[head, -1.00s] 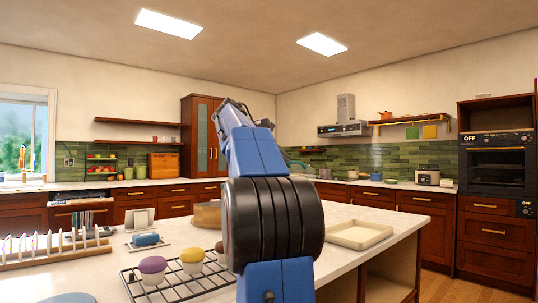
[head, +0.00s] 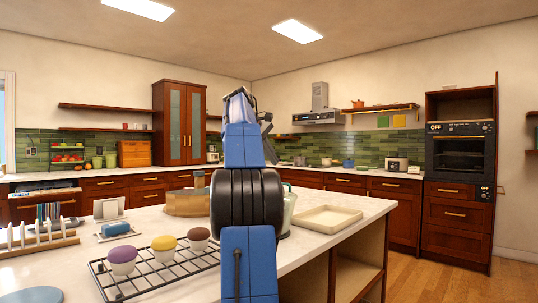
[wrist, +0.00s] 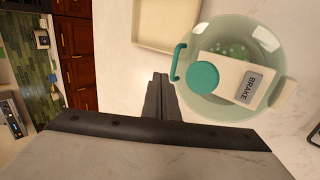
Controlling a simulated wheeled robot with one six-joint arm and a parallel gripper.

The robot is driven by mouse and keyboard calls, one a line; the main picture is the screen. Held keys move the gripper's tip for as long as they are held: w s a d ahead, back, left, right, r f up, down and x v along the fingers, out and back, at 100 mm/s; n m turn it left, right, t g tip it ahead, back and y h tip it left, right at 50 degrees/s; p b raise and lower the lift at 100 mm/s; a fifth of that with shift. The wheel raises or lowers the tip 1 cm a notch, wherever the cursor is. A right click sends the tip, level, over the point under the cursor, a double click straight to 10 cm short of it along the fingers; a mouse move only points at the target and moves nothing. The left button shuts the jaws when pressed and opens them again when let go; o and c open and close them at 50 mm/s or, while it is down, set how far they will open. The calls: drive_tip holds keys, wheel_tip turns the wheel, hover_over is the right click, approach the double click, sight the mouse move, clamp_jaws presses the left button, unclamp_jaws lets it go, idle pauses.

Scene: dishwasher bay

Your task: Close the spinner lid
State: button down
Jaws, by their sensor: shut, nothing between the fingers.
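The spinner (wrist: 212,108) is a pale green, see-through round bowl on the counter, at the upper right of the wrist view. A cream lid piece (wrist: 231,68) with a round teal knob (wrist: 202,78) and a grey BRAKE plate (wrist: 250,88) lies over part of it. Green bits or holes show beside it; I cannot tell how the lid is seated. A teal handle (wrist: 177,63) is on its left side. My gripper (wrist: 160,80) is shut and empty, left of the spinner and apart from the knob. In the head view my arm hides most of the spinner (head: 289,212).
A cream tray (head: 325,219) lies right of the spinner. A black rack (head: 150,272) with several cups stands at the front left, a wooden-looking container (head: 186,203) behind it. A wooden peg rack (head: 40,243) is at far left. The counter's right edge is near my arm.

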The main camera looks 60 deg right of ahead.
drive_tip(key=shift+y, duration=0.8)
drive_tip(key=x, duration=0.6)
drive_tip(key=shift+w+d+r, duration=0.1)
drive_tip(key=shift+d, duration=0.05)
drive_tip(key=shift+d+f, duration=0.25)
drive_tip(key=shift+f, duration=0.4)
drive_tip(key=shift+d+f, duration=0.2)
drive_tip(key=shift+f, duration=0.45)
drive_tip(key=shift+f, duration=0.15)
